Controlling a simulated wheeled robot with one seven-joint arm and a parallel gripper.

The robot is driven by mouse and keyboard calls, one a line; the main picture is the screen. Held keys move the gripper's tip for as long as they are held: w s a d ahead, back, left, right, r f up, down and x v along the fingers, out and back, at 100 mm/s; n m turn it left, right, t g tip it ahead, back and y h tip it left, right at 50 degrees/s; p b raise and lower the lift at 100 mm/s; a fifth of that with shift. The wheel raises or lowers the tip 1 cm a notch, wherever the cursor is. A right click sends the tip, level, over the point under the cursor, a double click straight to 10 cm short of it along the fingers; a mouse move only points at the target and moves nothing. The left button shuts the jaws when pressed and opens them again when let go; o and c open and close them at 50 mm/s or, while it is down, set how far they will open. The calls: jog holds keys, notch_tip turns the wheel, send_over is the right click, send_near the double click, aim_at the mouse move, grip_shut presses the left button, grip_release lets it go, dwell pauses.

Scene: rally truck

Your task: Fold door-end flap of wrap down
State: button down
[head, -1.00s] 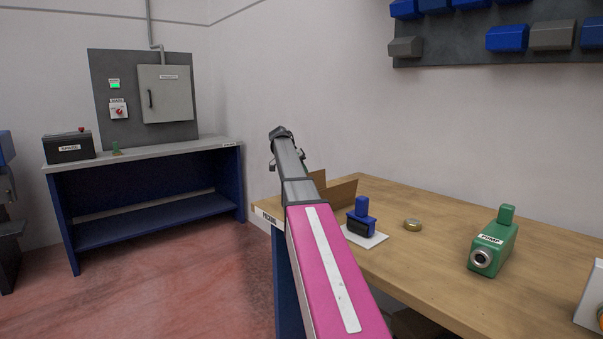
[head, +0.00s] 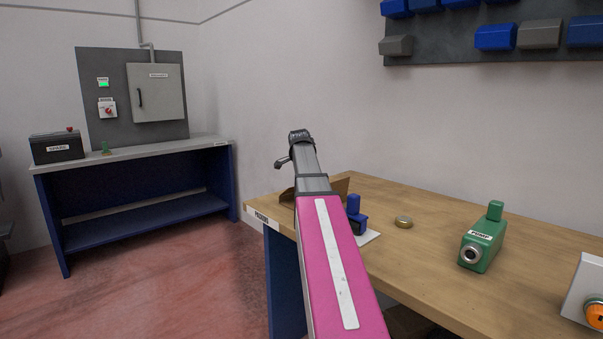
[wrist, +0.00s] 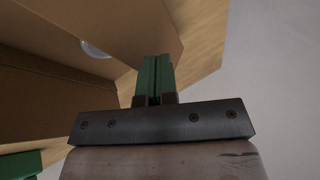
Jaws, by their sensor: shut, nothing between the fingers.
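The wrap is brown card on the bench. In the head view, parts of the brown wrap (head: 341,186) show on both sides of my arm, which covers its middle. In the wrist view, brown card panels of the wrap (wrist: 50,95) fill the left and upper left, with a flap edge running close to the fingers. My gripper (wrist: 155,62) has green fingers that are shut and empty, with their tips beside or over the card edge; I cannot tell if they touch. The gripper is hidden behind the arm in the head view.
The wooden bench (head: 420,250) holds a blue device (head: 356,215) on a white plate, a brass disc (head: 403,222) and a green pump (head: 483,240). A pale round thing (wrist: 96,48) lies between the card panels. A wall (head: 290,75) stands behind the bench.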

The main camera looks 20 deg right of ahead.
jog(key=s+f+t, duration=0.1)
jog(key=s+f+t+y, duration=0.1)
jog(key=t, duration=0.1)
jog(key=shift+s+d+m+t, duration=0.3)
jog(key=shift+s+d+m, duration=0.05)
jog(key=shift+d+m, duration=0.05)
jog(key=shift+s+d+f, duration=0.15)
jog(key=shift+s+f, duration=0.05)
jog(key=shift+f, duration=0.1)
jog(key=shift+w+f, duration=0.1)
jog(key=shift+f, duration=0.05)
dwell(0.3)
